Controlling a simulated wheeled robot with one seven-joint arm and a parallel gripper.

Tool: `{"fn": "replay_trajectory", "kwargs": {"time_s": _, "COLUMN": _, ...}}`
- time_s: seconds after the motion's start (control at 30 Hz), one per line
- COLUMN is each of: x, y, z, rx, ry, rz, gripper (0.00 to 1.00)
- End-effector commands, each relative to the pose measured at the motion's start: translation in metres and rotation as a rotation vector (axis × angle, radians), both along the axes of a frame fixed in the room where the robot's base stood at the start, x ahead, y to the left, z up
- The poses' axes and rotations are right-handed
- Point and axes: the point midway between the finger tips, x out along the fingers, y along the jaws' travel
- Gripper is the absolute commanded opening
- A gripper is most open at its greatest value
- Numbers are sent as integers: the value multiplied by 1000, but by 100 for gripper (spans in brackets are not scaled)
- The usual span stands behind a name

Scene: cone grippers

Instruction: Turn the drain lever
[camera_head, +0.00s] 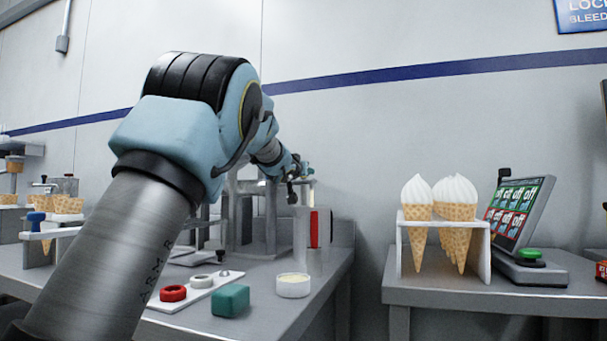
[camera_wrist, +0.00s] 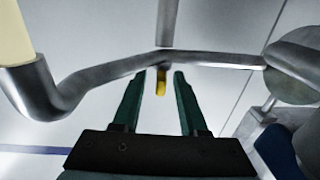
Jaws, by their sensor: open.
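In the wrist view, my gripper (camera_wrist: 156,76) is open, with a dark green finger on each side. A small yellow piece (camera_wrist: 161,84) shows between the fingers, with a gap on both sides; it may be the drain lever's end. A bent metal pipe (camera_wrist: 110,70) crosses just beyond the fingertips. In the head view, my gripper (camera_head: 297,173) is small and partly hidden by my arm, at the top of a grey metal stand (camera_head: 271,215). The lever cannot be made out there.
A clear container with a red strip (camera_head: 314,228) stands right of the stand. A cone rack (camera_head: 484,258) and a screen (camera_head: 517,212) stand on the right table, across a gap.

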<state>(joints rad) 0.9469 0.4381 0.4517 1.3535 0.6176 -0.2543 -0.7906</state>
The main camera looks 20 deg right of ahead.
Motion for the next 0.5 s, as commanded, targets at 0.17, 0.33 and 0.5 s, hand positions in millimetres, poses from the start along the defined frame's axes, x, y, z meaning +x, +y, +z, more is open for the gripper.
{"fn": "replay_trajectory", "kwargs": {"time_s": 0.17, "x": -21, "y": 17, "z": -1, "rx": -4, "ry": 0, "rz": -1, "gripper": 42}}
{"fn": "replay_trajectory", "kwargs": {"time_s": 0.33, "x": -47, "y": 37, "z": -1, "rx": -4, "ry": 1, "rz": -2, "gripper": 42}}
{"fn": "replay_trajectory", "kwargs": {"time_s": 0.5, "x": -67, "y": 54, "z": -1, "rx": -4, "ry": 0, "rz": -1, "gripper": 42}}
